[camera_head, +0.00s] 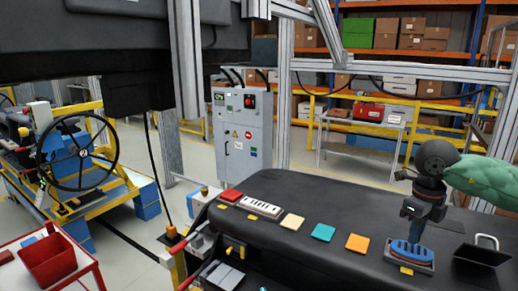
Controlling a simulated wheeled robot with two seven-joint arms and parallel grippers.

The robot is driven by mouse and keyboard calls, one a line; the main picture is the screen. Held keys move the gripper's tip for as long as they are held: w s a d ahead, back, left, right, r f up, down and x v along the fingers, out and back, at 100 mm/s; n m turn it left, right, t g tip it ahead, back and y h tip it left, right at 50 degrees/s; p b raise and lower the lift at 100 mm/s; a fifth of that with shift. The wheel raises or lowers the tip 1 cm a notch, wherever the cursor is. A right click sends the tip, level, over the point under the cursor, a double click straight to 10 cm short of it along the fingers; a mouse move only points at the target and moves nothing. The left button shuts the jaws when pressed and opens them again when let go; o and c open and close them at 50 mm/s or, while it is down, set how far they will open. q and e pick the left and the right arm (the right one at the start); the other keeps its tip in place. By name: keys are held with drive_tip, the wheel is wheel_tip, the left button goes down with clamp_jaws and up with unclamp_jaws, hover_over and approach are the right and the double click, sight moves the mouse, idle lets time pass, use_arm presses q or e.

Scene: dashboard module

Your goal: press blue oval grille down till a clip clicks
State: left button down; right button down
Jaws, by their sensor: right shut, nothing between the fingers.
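The blue oval grille (407,251) sits on a small grey base at the front right of the dark dashboard top. My right gripper (408,239) points down from above with its fingers shut and empty. Its tips are at or just above the grille's upper side; I cannot tell whether they touch. The fingers cover part of the grille's far side. Any clip on the grille is too small to make out. My left gripper does not show.
To the left on the dashboard (290,262) lie an orange tile (357,243), a teal tile (323,232), a cream tile (292,221) and a white slatted part (260,207). A black tray with a pale handle (482,254) stands right of the grille.

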drive_tip(key=shift+f, duration=0.1)
idle(0.6)
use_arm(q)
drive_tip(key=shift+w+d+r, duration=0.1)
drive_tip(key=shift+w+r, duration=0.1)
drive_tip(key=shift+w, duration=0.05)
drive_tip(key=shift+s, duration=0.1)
use_arm(e)
drive_tip(key=shift+f, duration=0.15)
drive_tip(key=shift+b, duration=0.3)
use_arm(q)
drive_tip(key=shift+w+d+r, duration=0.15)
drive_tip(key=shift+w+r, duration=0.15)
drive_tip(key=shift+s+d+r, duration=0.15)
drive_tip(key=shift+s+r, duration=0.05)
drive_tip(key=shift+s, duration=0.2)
use_arm(e)
drive_tip(key=shift+f, duration=0.25)
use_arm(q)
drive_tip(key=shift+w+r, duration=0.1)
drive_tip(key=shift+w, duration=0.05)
